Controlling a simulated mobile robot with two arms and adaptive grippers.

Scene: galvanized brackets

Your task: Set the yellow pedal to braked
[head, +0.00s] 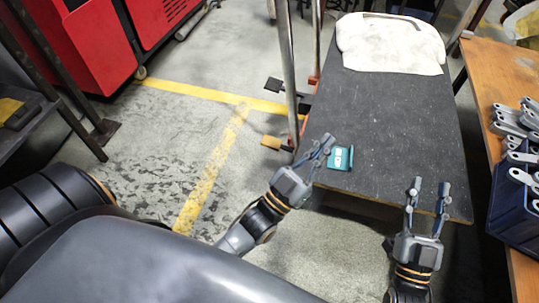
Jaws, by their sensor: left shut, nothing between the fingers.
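The yellow pedal (271,142) sticks out to the left low beside the dark-topped cart (390,120), close to the floor. It joins a red part near the cart's left side. I cannot tell from this view whether it is up or down. A black pedal (274,84) sticks out farther back on the same side. My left gripper (327,142) is shut and empty, to the right of the yellow pedal in the picture, at the cart top's left edge and apart from the pedal. My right gripper (429,186) is open and empty, over the cart's front right corner.
A teal object (341,157) lies beside my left fingertips on the cart. A white cloth (390,45) covers its far end. An orange table (490,70) with a blue crate (513,225) of brackets (515,118) stands right. Floor left of the cart is clear.

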